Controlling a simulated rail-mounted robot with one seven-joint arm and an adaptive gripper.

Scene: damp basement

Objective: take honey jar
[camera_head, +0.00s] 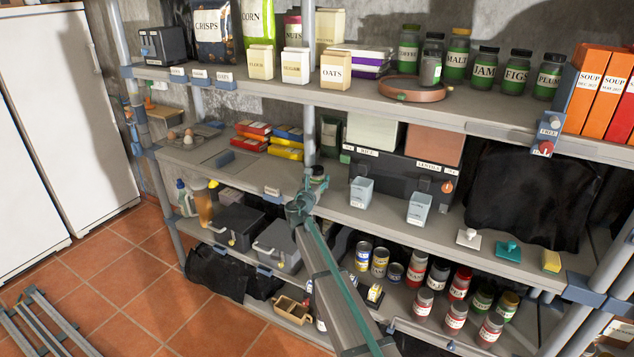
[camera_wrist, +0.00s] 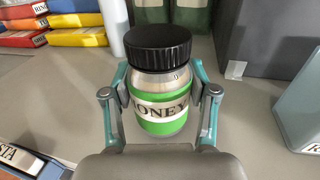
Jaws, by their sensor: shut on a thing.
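Left of the jar lie stacked red, yellow and blue boxes (camera_head: 270,138). The upper shelf (camera_head: 460,110), with several jars, overhangs this one. A metal post (camera_head: 308,80) stands close by.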

